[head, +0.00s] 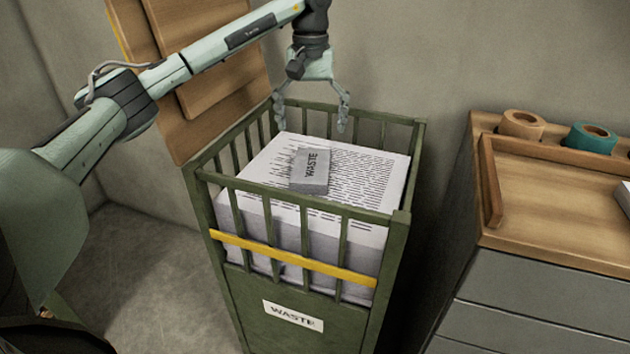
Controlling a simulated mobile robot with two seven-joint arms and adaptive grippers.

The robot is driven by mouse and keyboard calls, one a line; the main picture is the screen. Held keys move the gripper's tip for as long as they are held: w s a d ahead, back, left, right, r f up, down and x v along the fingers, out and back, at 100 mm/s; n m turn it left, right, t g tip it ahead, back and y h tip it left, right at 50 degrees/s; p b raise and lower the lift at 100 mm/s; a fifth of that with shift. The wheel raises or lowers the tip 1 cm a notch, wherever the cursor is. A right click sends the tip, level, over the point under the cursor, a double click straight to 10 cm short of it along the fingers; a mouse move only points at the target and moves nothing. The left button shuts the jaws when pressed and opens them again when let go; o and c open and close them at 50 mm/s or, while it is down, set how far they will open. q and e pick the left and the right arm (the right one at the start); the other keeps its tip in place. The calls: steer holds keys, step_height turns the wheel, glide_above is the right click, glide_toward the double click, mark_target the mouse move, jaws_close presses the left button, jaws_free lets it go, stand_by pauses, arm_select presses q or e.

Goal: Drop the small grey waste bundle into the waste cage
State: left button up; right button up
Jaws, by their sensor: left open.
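The green waste cage (293,266) stands in the middle, with a yellow band and a label reading WASTE. A large stack of printed paper (365,178) fills much of it. The small grey waste bundle (311,172), marked WASTE, lies on top of the stack inside the cage's rails. My left gripper (312,122) points down above the cage, near its back rail. Its fingers are spread, with nothing between them, and it is apart from the bundle. My right gripper is not in view.
Wooden boards (165,70) lean against the wall behind the cage on the left. On the right is a grey drawer cabinet (545,300) with a wooden tray top (560,205), a brown tape roll (521,125) and a teal one (592,138). Bare floor shows left of the cage.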

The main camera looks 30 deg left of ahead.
arm_select(q)
step_height(320, 180, up, 7)
steer(key=shift+f, duration=0.15)
steer(key=shift+f, duration=0.1)
step_height(320, 180, down, 12)
steer(key=shift+r, duration=2.15)
steer(key=shift+f, duration=0.1)
